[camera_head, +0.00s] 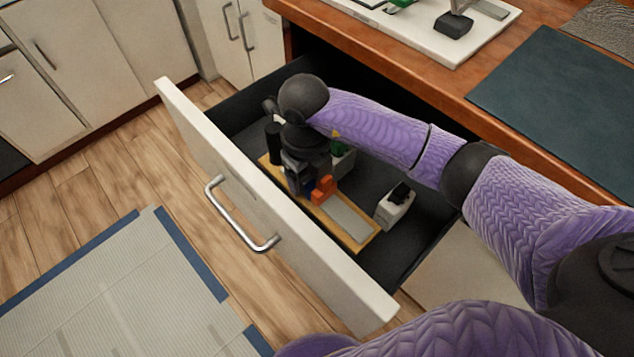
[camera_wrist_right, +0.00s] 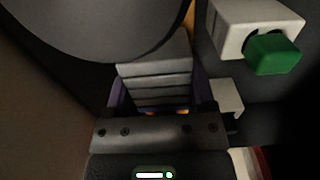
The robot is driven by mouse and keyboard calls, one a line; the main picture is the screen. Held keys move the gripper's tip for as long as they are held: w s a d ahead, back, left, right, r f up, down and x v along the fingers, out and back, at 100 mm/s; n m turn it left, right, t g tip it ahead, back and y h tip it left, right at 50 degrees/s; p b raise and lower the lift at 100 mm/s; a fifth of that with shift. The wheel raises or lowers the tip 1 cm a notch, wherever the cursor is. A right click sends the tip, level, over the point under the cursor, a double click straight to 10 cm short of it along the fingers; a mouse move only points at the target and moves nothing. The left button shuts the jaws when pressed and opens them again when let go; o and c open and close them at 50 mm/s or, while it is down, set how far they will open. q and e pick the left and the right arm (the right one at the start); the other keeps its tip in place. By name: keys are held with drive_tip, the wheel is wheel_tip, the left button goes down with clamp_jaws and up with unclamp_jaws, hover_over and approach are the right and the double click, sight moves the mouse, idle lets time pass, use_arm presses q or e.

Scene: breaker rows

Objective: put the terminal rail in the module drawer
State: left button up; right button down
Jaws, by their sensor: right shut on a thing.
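The module drawer (camera_head: 277,213) is pulled open, with a white front and a dark interior. What I take to be the terminal rail (camera_head: 349,218), a long yellow base with a grey strip and an orange block, lies low inside the drawer, along its front. My right gripper (camera_head: 306,184) reaches down into the drawer and is shut on the rail. In the right wrist view, a grey ridged part of the rail (camera_wrist_right: 158,80) shows between the jaws (camera_wrist_right: 160,108). The gripper hides part of the rail, and I cannot tell whether it touches the drawer floor. My left gripper is not in view.
In the drawer are a white module with a black switch (camera_head: 395,206) beside the rail and a white-and-green module (camera_head: 343,158) behind the gripper. A white board (camera_head: 487,38) and a dark mat (camera_head: 560,98) lie on the wooden counter. The drawer handle (camera_head: 240,226) juts over the floor.

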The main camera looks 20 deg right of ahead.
sight(308, 190)
wheel_tip(308, 190, down, 5)
drive_tip(key=shift+f+b, duration=0.15)
drive_tip(key=shift+b, duration=0.95)
drive_tip(key=shift+r, duration=0.25)
drive_tip(key=shift+c, duration=1.9)
unclamp_jaws()
drive_tip(key=shift+f, duration=0.2)
drive_tip(key=o, duration=0.4)
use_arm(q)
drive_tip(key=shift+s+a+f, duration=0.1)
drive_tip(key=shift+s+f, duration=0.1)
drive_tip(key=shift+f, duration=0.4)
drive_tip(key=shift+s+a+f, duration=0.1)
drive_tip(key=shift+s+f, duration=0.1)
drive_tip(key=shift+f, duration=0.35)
use_arm(e)
drive_tip(key=shift+r, duration=0.1)
wheel_tip(308, 190, up, 12)
drive_tip(key=p, duration=0.6)
drive_tip(key=shift+r, duration=0.15)
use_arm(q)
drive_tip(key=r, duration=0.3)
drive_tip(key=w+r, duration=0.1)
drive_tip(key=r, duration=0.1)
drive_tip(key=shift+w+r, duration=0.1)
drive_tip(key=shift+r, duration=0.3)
